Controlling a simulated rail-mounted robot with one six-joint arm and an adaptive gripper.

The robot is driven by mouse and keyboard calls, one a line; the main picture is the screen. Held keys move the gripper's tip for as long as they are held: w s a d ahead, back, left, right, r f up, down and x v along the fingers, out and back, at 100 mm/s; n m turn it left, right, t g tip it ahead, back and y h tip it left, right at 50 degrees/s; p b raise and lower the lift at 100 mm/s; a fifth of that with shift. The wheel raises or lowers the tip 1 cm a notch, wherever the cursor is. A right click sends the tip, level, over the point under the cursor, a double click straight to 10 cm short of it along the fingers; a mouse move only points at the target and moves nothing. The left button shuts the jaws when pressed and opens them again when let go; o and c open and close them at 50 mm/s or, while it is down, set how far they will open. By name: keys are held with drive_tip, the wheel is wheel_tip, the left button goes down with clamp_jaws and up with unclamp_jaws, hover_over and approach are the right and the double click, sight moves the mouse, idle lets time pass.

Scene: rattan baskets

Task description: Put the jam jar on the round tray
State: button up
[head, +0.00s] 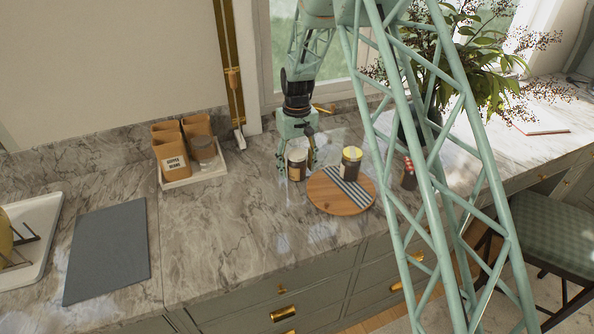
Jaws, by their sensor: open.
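The round tray (335,203) is a wooden board on the marble counter, with a striped grey cloth on it. A dark jar with a yellow lid (351,163) stands upright at the tray's back, on or beside the cloth. Another dark jar with a pale lid (297,171) stands upright on the counter just left of the tray. I cannot read which one holds jam. My gripper (297,163) points down over the left jar, open, with its fingers around or just beside that jar. Its exact contact with the jar is too small to tell.
A white tray with brown canisters and a jar (193,177) stands at the back left. A grey board (108,254) lies at the left. A dark item with a red top (408,172) stands right of the round tray, near a plant (470,60). The counter's middle is clear.

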sight(297, 153)
wheel_tip(297, 153, up, 10)
drive_tip(key=shift+r, duration=0.35)
idle(1.0)
